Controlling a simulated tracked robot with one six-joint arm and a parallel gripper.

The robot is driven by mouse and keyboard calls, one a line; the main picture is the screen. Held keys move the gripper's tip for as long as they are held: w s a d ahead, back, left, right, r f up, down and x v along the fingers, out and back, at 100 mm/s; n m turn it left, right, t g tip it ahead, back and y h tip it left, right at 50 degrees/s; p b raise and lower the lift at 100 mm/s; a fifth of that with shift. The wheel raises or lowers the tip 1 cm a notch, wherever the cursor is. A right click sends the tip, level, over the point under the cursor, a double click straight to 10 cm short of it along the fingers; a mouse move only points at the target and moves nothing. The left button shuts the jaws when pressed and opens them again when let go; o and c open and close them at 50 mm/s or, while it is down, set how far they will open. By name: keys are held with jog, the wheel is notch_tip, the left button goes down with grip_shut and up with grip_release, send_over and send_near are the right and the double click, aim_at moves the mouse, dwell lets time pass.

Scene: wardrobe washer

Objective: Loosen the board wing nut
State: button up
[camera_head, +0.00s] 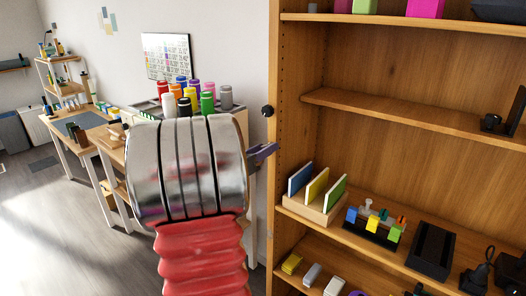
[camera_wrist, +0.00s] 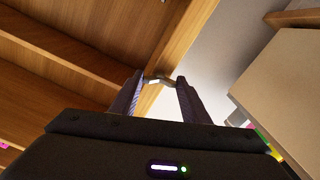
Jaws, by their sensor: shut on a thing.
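The wing nut (camera_wrist: 159,79) shows in the wrist view as a small pale, brassy piece between my fingertips, at the edge of the upright wooden board (camera_wrist: 183,40). My gripper (camera_wrist: 159,86) is shut on it, with one dark finger on each side. In the head view my gripper (camera_head: 263,151) shows only as purplish fingers beside the front edge of the board (camera_head: 287,90); my silver and red arm hides the rest, and the wing nut cannot be made out there.
A black round knob (camera_head: 267,111) sits on the board's edge above my gripper. To the right, shelves hold a wooden rack (camera_head: 312,207) of coloured panels and a black tray (camera_head: 431,250). The floor at left is clear.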

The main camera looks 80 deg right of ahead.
jog(key=n, duration=0.8)
jog(key=shift+w, duration=0.25)
jog(key=n, duration=0.4)
jog(key=shift+n, duration=0.4)
jog(key=shift+c, duration=0.2)
jog(key=shift+n, duration=10.4)
jog(key=shift+r, duration=0.1)
